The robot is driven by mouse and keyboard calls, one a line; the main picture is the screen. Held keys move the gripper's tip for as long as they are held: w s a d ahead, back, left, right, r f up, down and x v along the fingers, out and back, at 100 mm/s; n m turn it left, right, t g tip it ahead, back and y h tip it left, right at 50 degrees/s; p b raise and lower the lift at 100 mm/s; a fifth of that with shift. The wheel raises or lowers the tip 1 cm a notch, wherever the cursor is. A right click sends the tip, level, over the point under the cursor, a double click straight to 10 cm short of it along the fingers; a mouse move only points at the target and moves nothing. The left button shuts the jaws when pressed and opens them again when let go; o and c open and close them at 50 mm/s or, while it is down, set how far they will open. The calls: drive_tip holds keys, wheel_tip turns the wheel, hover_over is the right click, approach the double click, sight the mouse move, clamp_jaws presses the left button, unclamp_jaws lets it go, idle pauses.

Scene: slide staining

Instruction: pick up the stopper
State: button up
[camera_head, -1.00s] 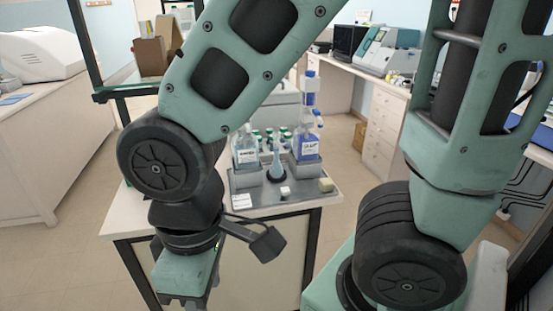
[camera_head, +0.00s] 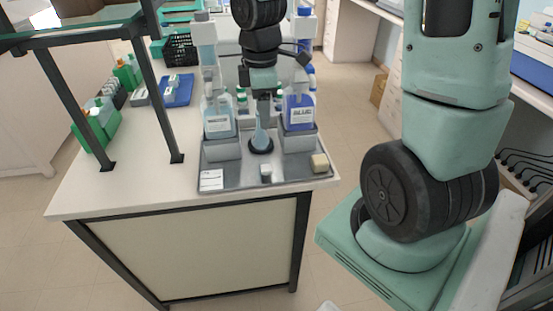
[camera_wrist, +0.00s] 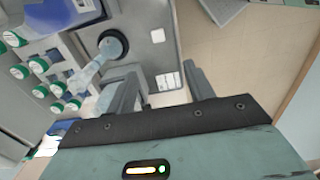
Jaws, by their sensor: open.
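I cannot tell for sure which piece is the stopper. A light-blue, translucent tapered piece (camera_head: 261,133) stands upright in a round black base on the grey tray; it also shows in the wrist view (camera_wrist: 88,76). A small white block (camera_head: 266,170) lies on the tray in front of it and shows in the wrist view (camera_wrist: 157,35). My gripper (camera_head: 263,98) is above the tray, over or just behind the tapered piece, and partly covers its top. The tapered piece is beside the left finger.
A bottle with a white label (camera_head: 219,118) and a blue bottle (camera_head: 299,108) flank the tapered piece closely, in grey holders. A white card (camera_head: 211,180) and a beige block (camera_head: 319,163) lie at the tray's front. A glass shelf on dark posts (camera_head: 160,95) stands to the left.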

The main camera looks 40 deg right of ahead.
sight(266, 167)
drive_tip(key=f, duration=1.7)
drive_tip(key=shift+w+d+f, duration=0.1)
drive_tip(key=shift+d+f, duration=0.1)
drive_tip(key=shift+b, duration=0.3)
drive_tip(key=c, duration=1)
drive_tip(key=shift+c, duration=0.6)
